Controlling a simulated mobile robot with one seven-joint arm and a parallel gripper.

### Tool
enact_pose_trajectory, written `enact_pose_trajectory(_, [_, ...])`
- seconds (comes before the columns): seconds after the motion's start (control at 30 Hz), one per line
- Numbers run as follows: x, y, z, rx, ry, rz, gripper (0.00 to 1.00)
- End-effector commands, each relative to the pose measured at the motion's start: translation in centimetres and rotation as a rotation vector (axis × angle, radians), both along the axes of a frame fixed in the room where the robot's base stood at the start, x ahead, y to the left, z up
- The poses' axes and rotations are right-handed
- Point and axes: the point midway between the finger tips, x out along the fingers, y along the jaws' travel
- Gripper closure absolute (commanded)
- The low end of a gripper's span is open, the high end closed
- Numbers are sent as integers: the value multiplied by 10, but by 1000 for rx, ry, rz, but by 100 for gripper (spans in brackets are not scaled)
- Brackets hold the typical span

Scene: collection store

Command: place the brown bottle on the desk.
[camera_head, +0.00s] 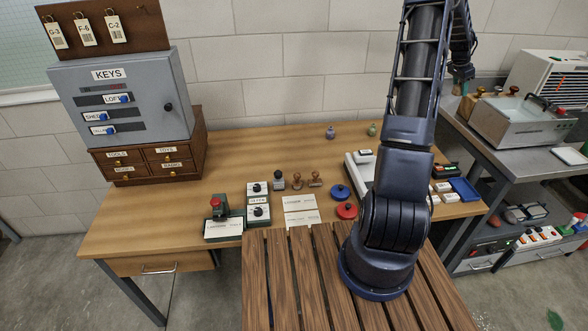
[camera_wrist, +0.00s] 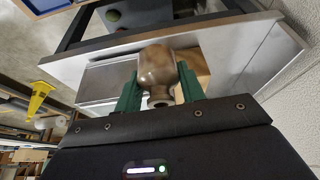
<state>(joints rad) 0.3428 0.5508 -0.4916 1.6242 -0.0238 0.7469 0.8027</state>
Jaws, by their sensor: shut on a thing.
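The brown bottle (camera_wrist: 157,66) shows in the wrist view, round-bodied with a narrow neck toward my gripper. My gripper (camera_wrist: 158,82) is shut on it, with one green finger on each side. I cannot make out the bottle in the head view, where my arm rises on the right and its far end is partly hidden. The wooden desk (camera_head: 240,160) stands against the wall in the head view, with a bare stretch across its back and middle.
A grey key cabinet (camera_head: 125,100) stands on small drawers (camera_head: 150,164) at the desk's left. Stamps (camera_head: 297,181), cards (camera_head: 300,205) and a red round pad (camera_head: 347,210) fill the front. Small purple (camera_head: 330,132) and green (camera_head: 372,130) bottles stand at the back. A slatted wooden surface (camera_head: 295,280) lies in front.

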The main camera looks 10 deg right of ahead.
Motion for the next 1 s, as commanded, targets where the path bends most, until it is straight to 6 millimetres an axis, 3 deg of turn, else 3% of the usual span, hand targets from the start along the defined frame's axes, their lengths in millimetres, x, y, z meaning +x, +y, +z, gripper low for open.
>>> enact_pose_trajectory(0.03, [16, 19, -3, 1, 2, 23, 86])
enact_pose_trajectory(0.2, [57, 76, -12, 2, 2, 79, 86])
enact_pose_trajectory(0.5, [116, 183, -28, 1, 1, 178, 86])
enact_pose_trajectory(0.8, [156, 296, -43, 0, 2, 278, 86])
enact_pose_trajectory(1.0, [173, 374, -53, -1, 2, 345, 86])
